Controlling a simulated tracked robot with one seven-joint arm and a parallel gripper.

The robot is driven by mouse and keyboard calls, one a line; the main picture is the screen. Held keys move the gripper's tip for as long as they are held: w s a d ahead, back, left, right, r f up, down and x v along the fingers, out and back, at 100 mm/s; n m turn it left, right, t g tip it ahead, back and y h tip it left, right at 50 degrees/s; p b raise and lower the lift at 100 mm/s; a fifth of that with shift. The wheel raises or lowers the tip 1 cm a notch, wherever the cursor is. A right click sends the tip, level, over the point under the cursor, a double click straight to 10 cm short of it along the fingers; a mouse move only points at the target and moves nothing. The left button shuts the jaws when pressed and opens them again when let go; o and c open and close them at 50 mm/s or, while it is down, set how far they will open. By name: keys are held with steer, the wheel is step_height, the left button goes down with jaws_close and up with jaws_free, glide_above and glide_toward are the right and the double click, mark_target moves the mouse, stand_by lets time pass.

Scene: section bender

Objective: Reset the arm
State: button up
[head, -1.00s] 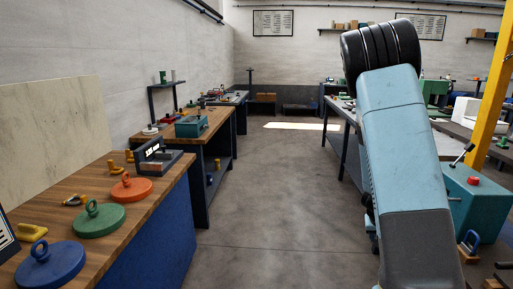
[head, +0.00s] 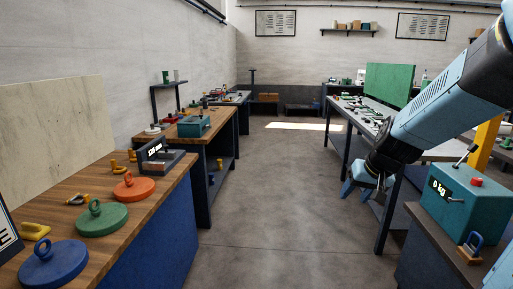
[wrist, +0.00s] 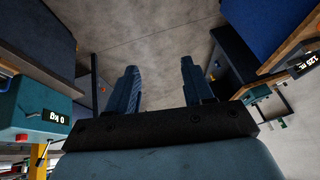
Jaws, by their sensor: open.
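My arm reaches in from the right of the head view, bent downward. My gripper (head: 366,186) hangs at its lower end, over the floor beside the right-hand work table (head: 378,113). In the wrist view my gripper (wrist: 160,85) shows two blue fingers spread apart, with only grey floor between them. It is open and empty, and touches nothing that I can see.
A teal machine (head: 468,205) with a "0 kg" display stands close right of my gripper. The left wooden bench (head: 135,211) carries blue, green (head: 101,218) and orange discs with rings. The aisle floor (head: 270,190) between is clear.

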steer(key=s+a+r, duration=0.1)
steer(key=s+r, duration=0.3)
steer(key=s, duration=0.4)
steer(key=s+a+r+n+h, duration=0.1)
steer(key=s+a+r, duration=0.1)
steer(key=s+r, duration=0.3)
steer(key=s, duration=0.4)
steer(key=shift+s+a+r+h, duration=0.15)
steer(key=shift+s+r+h, duration=0.15)
steer(key=shift+c, duration=0.3)
steer(key=shift+c, duration=0.5)
